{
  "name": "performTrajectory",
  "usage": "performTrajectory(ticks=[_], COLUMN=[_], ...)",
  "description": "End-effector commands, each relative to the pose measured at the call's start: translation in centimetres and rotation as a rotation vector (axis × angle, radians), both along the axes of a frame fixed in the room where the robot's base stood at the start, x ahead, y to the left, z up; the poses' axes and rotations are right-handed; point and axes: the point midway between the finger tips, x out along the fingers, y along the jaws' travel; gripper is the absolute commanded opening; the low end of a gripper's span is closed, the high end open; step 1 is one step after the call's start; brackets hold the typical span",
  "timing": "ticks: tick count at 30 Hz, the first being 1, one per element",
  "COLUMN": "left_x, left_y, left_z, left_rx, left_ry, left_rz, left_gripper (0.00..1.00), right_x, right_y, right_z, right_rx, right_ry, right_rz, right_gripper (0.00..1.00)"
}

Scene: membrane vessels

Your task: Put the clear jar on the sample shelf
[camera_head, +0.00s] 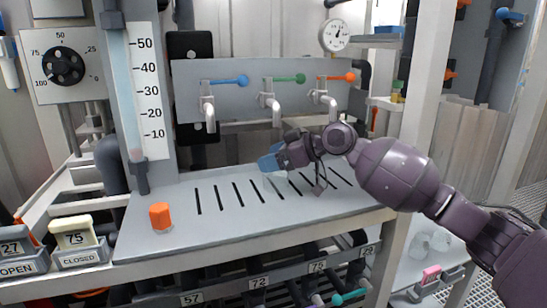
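My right gripper (270,162) reaches in from the right over the grey slotted counter, below the row of taps. Its blue fingertips point left, and whether they are apart or closed is hard to see. A pale, see-through shape (277,180) shows just under the fingertips; it may be the clear jar, but its outline is too faint to be sure. Clear rounded vessels (420,244) stand on a low white surface at the lower right. Which surface is the sample shelf is not clear. My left gripper is out of view.
An orange cap-like piece (160,216) sits on the counter (225,230) at left. Taps with blue (230,81), green and orange handles stand behind. Number blocks (75,235) are at lower left. A post (428,80) stands near my arm.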

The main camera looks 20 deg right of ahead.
Motion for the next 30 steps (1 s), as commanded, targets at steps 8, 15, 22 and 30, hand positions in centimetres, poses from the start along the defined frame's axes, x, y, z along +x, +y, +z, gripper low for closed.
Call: performTrajectory(ticks=[8, 15, 22, 30], left_x=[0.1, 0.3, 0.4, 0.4], left_y=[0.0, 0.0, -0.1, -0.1], left_z=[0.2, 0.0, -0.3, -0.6], left_rx=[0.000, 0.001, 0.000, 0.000], left_ry=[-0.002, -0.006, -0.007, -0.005], left_rz=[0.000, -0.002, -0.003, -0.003], left_gripper=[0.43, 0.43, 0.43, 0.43], right_x=[-0.1, -2.0, -4.4, -6.3], right_y=[-0.1, -2.8, -6.1, -8.5], right_z=[0.4, 1.5, 3.1, 4.5], right_rx=[0.000, -0.001, -0.001, -0.001], right_ry=[0.000, 0.000, 0.001, 0.001], right_rz=[-0.001, -0.003, -0.002, 0.000], right_gripper=[0.74, 0.74, 0.74, 0.74])
